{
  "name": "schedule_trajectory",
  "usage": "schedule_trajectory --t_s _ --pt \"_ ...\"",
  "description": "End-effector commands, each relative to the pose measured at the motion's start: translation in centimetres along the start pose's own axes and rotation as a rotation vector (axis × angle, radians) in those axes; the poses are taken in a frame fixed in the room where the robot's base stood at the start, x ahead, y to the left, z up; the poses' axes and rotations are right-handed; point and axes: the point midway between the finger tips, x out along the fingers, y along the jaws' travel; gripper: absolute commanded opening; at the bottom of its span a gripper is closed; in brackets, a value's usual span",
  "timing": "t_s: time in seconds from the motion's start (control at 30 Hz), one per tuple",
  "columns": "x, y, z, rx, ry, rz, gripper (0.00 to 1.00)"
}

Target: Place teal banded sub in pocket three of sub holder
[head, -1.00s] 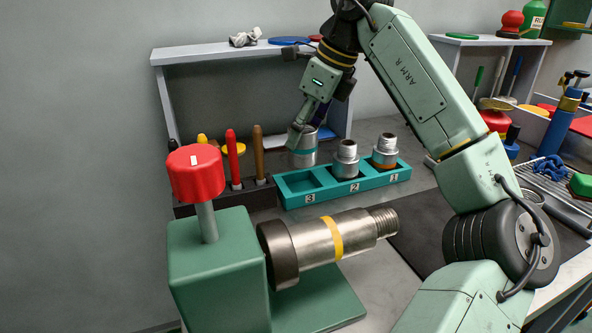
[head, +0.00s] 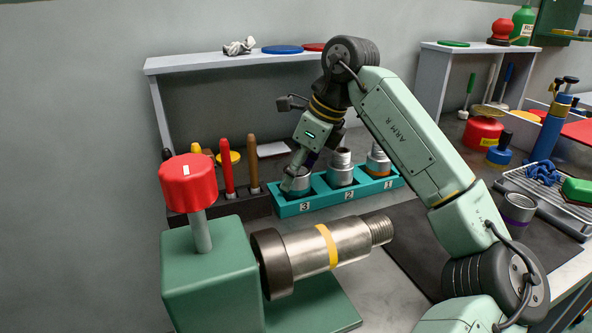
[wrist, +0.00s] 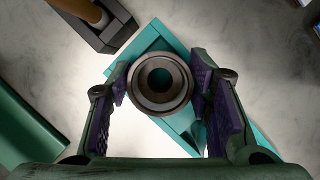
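The teal banded sub (head: 299,180) is a short grey metal cylinder. It stands upright in pocket three of the teal sub holder (head: 328,204), with its lower part hidden by the pocket wall. The wrist view looks down on its round, bored top (wrist: 160,84). My gripper (head: 297,178) points down over pocket three. In the wrist view, its purple finger pads (wrist: 160,86) lie against both sides of the sub, shut on it. Pockets two and one hold other threaded subs (head: 341,168) (head: 378,160).
A green vise (head: 208,270) with a red knob (head: 188,181) clamps a yellow-banded pipe (head: 335,245) in front of the holder. A rack of upright tools (head: 258,205) stands left of the holder. A purple-banded sub (head: 518,208) stands on the right.

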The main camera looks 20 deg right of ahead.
Motion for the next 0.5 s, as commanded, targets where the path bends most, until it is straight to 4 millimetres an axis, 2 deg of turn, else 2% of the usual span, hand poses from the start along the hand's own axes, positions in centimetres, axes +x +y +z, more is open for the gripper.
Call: schedule_trajectory --t_s 0.23,0.5 --pt "-0.04 0.0 0.02 0.0 0.0 0.0 0.65" --pt "-0.08 0.0 0.04 0.0 0.0 0.0 0.65"
